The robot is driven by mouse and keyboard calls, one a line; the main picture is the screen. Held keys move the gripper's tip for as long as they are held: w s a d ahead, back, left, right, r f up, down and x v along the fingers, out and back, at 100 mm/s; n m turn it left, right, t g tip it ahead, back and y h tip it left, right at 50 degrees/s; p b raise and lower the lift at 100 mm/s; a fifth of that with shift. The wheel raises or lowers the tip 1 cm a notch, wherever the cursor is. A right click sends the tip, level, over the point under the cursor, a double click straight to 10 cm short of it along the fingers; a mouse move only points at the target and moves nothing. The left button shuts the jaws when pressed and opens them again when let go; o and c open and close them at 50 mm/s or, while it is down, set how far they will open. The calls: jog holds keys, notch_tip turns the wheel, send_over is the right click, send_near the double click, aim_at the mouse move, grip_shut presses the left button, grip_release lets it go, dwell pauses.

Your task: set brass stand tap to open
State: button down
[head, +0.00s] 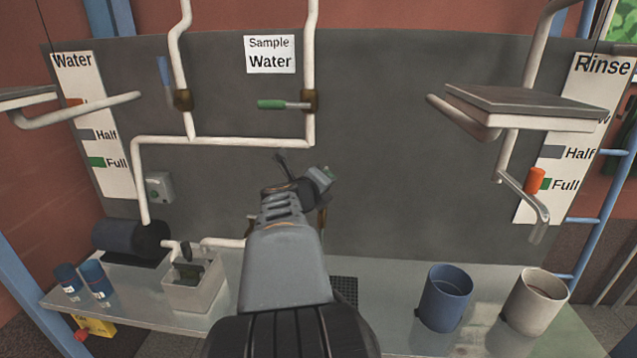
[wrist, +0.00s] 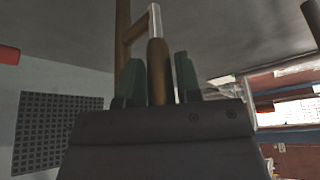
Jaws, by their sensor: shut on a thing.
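The brass stand tap (wrist: 157,62) stands between my fingers in the wrist view, with a brown brass body and a pale metal rod above it. My gripper (wrist: 158,84) has one dark green finger on each side of it and is shut on it. In the head view my gripper (head: 302,187) reaches toward the grey back panel, above the bench. My arm hides most of the tap there; only brass bits (head: 323,217) show beside the wrist. The angle of the tap's handle cannot be made out.
White pipes with a green-handled valve (head: 285,105) and a blue-handled valve (head: 166,75) run up the panel (head: 400,150). A blue cup (head: 446,298) and a white cup (head: 536,300) stand right on the bench. A white bin (head: 193,290) stands left. A grey shelf (head: 525,105) juts out at right.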

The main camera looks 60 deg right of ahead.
jog(key=c, duration=0.8)
grip_release()
jog(key=w+v, duration=0.1)
jog(key=v, duration=1.2)
jog(key=shift+s+a, duration=0.4)
jog(key=shift+s, duration=0.15)
jog(key=shift+r, duration=0.1)
